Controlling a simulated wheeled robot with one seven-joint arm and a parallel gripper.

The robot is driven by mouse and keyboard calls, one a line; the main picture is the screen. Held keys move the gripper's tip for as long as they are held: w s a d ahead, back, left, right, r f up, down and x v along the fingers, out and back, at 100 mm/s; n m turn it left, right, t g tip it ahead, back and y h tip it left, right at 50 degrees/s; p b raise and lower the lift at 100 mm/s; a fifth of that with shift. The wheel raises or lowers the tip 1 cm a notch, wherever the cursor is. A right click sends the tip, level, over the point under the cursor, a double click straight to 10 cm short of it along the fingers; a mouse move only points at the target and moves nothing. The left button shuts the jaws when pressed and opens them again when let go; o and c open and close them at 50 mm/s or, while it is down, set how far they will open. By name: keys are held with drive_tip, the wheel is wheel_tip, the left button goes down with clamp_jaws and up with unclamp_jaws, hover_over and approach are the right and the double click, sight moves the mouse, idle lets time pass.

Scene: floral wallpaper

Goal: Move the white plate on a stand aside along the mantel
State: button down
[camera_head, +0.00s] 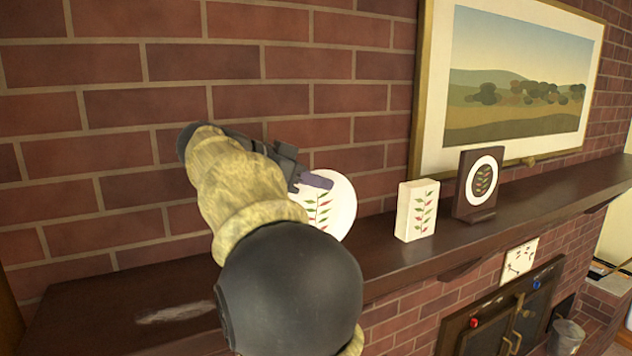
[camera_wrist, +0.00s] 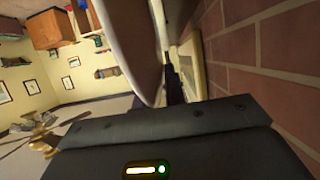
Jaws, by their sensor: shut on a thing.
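The white plate (camera_head: 338,207) with a painted sprig of leaves stands upright over the mantel (camera_head: 560,193), left of the small white block. My arm covers its lower left part, and its stand is hidden. My gripper (camera_head: 318,181) is shut on the plate's upper left edge. In the wrist view the plate (camera_wrist: 133,40) is seen nearly edge-on, large and close in front of my gripper (camera_wrist: 172,85). I cannot tell whether the plate's base touches the mantel.
A white block with a leaf design (camera_head: 417,210) and a dark framed plaque (camera_head: 478,184) stand to the right on the mantel. A large landscape picture (camera_head: 515,75) leans behind them. The brick wall (camera_head: 110,150) is close behind. The mantel's left part is clear except for a pale patch.

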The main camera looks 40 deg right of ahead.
drive_tip(key=shift+f, duration=0.4)
drive_tip(key=c, duration=1.5)
unclamp_jaws()
drive_tip(key=shift+a, duration=0.15)
drive_tip(key=b+v, duration=0.4)
drive_tip(key=v, duration=0.7)
drive_tip(key=shift+a+r, duration=0.15)
drive_tip(key=shift+a, duration=0.2)
